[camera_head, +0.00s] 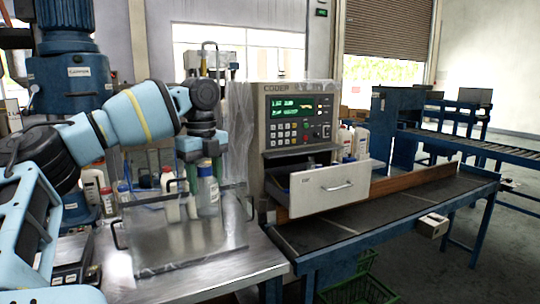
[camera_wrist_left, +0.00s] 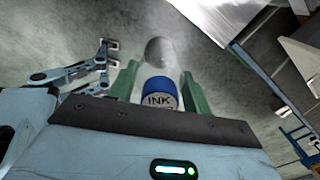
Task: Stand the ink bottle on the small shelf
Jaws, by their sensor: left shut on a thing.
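My left gripper (camera_head: 200,172) reaches in from the left above the metal table. Its green fingers are shut on the ink bottle (camera_head: 208,196), which has a pale body and a blue part near the top. In the left wrist view the ink bottle (camera_wrist_left: 160,88) sits between the fingers, with a blue band and the word INK on it. In the head view, I cannot tell whether its base touches anything. A pale ledge (camera_head: 377,164) at the control box's right may be the small shelf. Another pale-blue arm end (camera_wrist_left: 108,55), probably my right gripper, shows in the left wrist view; its jaws are unclear.
A clear panel with black handles (camera_head: 165,250) stands on the metal table (camera_head: 240,272) near the held bottle. The control box (camera_head: 297,112) has an open drawer (camera_head: 330,188) jutting forward. White bottles (camera_head: 346,140) stand beside it. A dark conveyor (camera_head: 400,205) runs right.

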